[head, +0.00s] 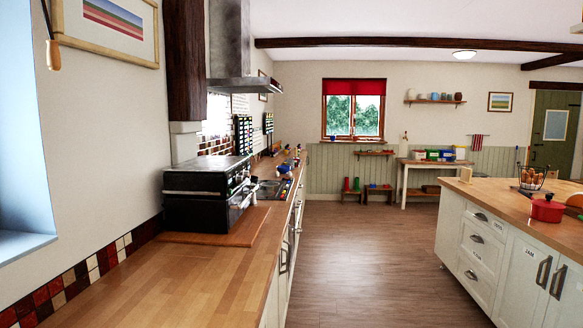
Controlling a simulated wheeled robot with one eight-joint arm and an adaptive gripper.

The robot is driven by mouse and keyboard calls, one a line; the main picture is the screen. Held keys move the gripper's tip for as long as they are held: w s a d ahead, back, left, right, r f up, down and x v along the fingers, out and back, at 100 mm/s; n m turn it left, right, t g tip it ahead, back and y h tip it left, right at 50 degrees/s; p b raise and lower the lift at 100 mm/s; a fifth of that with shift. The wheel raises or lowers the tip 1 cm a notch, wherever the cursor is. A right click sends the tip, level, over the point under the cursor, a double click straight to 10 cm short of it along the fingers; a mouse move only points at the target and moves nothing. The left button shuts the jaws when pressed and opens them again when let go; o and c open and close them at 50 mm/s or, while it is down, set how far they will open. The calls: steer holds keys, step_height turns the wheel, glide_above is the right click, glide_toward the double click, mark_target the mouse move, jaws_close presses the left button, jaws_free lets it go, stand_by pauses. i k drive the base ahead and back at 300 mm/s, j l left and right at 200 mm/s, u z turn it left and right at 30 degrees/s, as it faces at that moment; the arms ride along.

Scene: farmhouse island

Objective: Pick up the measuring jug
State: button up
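I cannot make out a measuring jug in the head view. Small items stand on the far part of the left counter, among them a blue one (284,168), but they are too small to identify. My gripper is not in view.
A long wooden counter (165,283) runs along the left wall, its near part bare, with a black oven-like appliance (205,200) on it. The island (520,205) at right carries a red pot (546,209) and a wire basket (531,177). The floor (365,265) between them is clear.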

mark_target(290, 162)
steer(key=i+z, duration=0.1)
steer(key=i, duration=6.05)
steer(key=i+u, duration=0.1)
steer(key=i, duration=0.5)
steer(key=i+l, duration=0.15)
steer(key=i, duration=0.4)
steer(key=i+l+u, duration=0.15)
steer(key=i, duration=0.45)
steer(key=k+u, duration=0.1)
steer(key=i+j+z, duration=0.1)
steer(key=i+j, duration=0.1)
steer(key=i, duration=0.1)
